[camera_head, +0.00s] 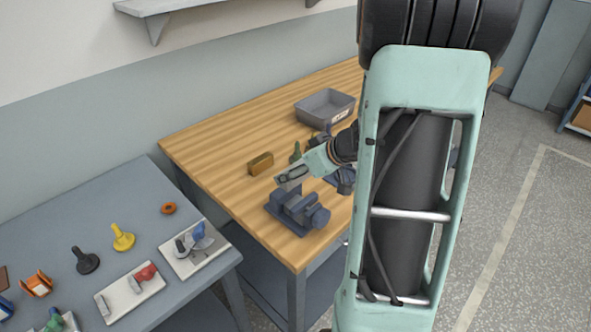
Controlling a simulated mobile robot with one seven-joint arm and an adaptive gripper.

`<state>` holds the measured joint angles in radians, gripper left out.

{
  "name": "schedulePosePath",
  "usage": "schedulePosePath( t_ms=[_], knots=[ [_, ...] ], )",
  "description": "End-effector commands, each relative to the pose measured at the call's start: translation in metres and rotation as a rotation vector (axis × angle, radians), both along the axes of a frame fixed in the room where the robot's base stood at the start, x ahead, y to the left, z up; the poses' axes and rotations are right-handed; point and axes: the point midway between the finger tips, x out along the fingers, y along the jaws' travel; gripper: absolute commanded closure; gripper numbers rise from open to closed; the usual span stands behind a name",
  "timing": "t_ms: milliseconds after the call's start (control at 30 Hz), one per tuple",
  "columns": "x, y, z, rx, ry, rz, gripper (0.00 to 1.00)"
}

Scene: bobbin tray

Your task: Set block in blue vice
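A blue-grey vice (299,218) stands near the front edge of the wooden bench. My gripper (283,181) reaches in from the right and is just above the vice's jaws. The gripper's fingers are small and partly merge with the vice, so I cannot tell whether they are open or shut, or whether they hold anything. A brown block-like piece (260,163) lies on the bench behind and left of the vice, apart from my gripper. I cannot tell whether it is the task's block.
A grey bin (325,107) stands farther back on the wooden bench (215,148). A green item (296,152) and dark items stand near my wrist, partly hidden by my arm. A lower grey table (130,205) at left carries bobbins and white trays (194,249). Bare bench lies left of the bin.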

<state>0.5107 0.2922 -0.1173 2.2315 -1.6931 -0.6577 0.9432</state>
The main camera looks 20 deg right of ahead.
Motion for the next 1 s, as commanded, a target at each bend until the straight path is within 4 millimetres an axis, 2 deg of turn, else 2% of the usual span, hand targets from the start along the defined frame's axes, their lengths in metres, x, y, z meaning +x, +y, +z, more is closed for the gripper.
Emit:
schedulePosePath(
  t_ms=[1000],
  knots=[
    [0.0,0.0,-0.064,0.0,-0.001,0.0,0.7]
  ],
)
